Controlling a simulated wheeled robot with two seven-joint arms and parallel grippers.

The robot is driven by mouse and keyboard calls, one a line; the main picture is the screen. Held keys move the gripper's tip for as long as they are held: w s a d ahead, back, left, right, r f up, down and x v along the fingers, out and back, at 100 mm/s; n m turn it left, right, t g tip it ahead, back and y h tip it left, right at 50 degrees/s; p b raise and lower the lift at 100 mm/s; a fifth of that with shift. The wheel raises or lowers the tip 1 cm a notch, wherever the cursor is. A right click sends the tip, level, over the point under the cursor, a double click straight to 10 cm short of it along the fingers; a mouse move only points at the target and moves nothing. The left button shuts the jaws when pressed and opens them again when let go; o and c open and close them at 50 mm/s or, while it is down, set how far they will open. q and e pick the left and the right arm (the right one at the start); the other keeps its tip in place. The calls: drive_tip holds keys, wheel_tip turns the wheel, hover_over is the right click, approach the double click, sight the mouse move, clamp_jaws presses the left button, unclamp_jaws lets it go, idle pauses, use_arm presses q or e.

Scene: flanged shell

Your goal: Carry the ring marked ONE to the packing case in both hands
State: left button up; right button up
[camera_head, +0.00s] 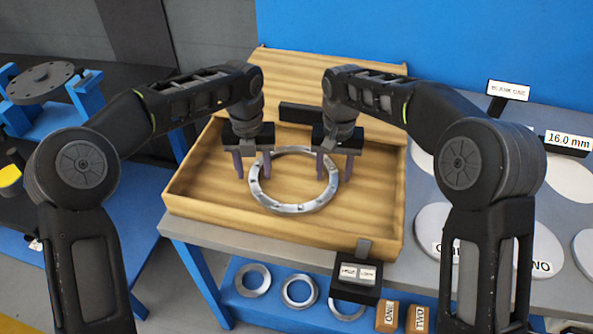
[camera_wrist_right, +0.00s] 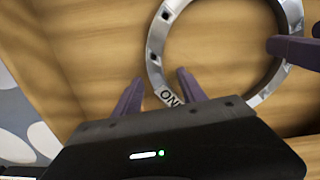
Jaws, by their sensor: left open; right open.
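The metal ring (camera_head: 295,208) lies in the open wooden packing case (camera_head: 280,230), apparently flat on its floor. In the right wrist view the ring (camera_wrist_right: 155,45) shows small square holes and black lettering reading "ON", the rest hidden by a finger. My left gripper (camera_head: 252,170) is open at the ring's left side. My right gripper (camera_head: 334,173) is open at its right side, and its fingers (camera_wrist_right: 160,92) stand on either side of the rim near the lettering. Neither gripper visibly grips the ring. Purple fingers of my left gripper (camera_wrist_right: 292,48) show at the right of that view.
The case's raised lid (camera_head: 285,75) stands behind it. White discs (camera_head: 435,222) and a "16.0 mm" sign (camera_head: 568,141) are on the grey bench to the right. The blue lower shelf holds several rings (camera_head: 299,291) and small boxes (camera_head: 387,317). A blue stand (camera_head: 80,100) is at left.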

use_arm(q)
wheel_tip(320, 180, up, 7)
drive_tip(key=shift+f, duration=0.2)
use_arm(e)
drive_tip(key=shift+r, duration=0.1)
idle(0.4)
wheel_tip(320, 180, up, 7)
drive_tip(key=shift+r, duration=0.15)
idle(0.7)
